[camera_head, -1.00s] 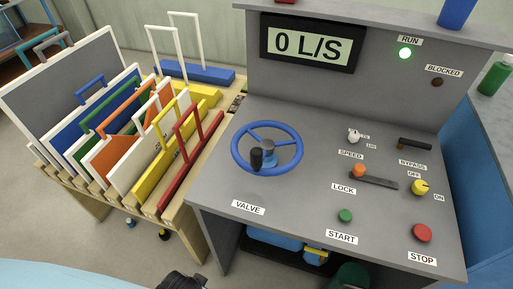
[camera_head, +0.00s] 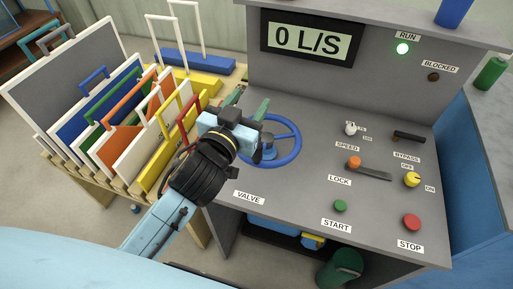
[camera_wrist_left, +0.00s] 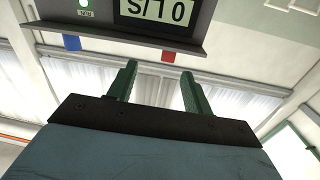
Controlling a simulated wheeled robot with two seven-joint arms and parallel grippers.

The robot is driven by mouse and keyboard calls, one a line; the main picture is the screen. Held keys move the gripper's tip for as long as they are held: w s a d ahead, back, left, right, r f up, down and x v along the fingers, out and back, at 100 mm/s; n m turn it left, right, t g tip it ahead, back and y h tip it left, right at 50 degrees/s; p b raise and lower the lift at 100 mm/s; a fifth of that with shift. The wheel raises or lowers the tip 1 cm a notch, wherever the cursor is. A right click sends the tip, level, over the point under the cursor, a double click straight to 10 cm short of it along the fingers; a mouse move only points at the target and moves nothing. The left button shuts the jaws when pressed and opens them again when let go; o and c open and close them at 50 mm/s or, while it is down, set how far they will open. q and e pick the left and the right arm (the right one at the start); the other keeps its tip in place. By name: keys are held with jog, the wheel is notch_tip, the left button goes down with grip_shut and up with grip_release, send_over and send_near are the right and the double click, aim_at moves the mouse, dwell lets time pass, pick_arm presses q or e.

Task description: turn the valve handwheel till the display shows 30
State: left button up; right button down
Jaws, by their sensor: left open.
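The blue valve handwheel (camera_head: 291,155) lies on the grey sloped console, above the VALVE label. Its left part and its black knob are hidden behind my left gripper and wrist. The display (camera_head: 305,40) reads 0 L/S; part of it shows upside down in the left wrist view (camera_wrist_left: 158,14). My left gripper (camera_head: 252,108) is at the upper left of the wheel, with green fingers pointing up and away. In the left wrist view its fingers (camera_wrist_left: 160,90) are apart with nothing between them. I cannot tell whether it touches the wheel. My right gripper is not in view.
The green RUN lamp (camera_head: 403,48) is lit; the BLOCKED lamp (camera_head: 433,77) is dark. Right of the wheel are the LOCK lever (camera_head: 370,172), START button (camera_head: 340,206) and STOP button (camera_head: 412,222). A rack of coloured panels (camera_head: 97,110) stands close on the left.

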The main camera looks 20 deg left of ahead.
pick_arm(q)
jog(key=s+d+r+m+g+h, duration=0.1)
jog(key=d+r+m+h, duration=1.15)
jog(key=h, duration=0.25)
jog(key=s+d+f+m+g+h, duration=0.3)
jog(key=s+d+m+g, duration=0.45)
jog(key=m+g, duration=0.7)
notch_tip(320, 180, down, 11)
jog(key=w+a+g+y, duration=0.25)
jog(key=g+y, duration=0.25)
jog(key=y, duration=0.5)
jog(key=w+a+f+n+t+y, duration=0.1)
jog(key=w+a+f+n+y, duration=0.1)
jog(key=w+a+y, duration=0.45)
jog(key=w+a+f+n+t+y, duration=0.15)
jog(key=a+y, duration=0.25)
jog(key=a, duration=0.6)
jog(key=shift+n+h, duration=0.25)
jog(key=shift+h, duration=0.1)
jog(key=f, duration=0.6)
jog(key=f+p, duration=0.1)
jog(key=f, duration=0.4)
jog(key=shift+s+d+f, duration=0.15)
jog(key=shift+d+f, duration=0.05)
jog(key=shift+f, duration=0.2)
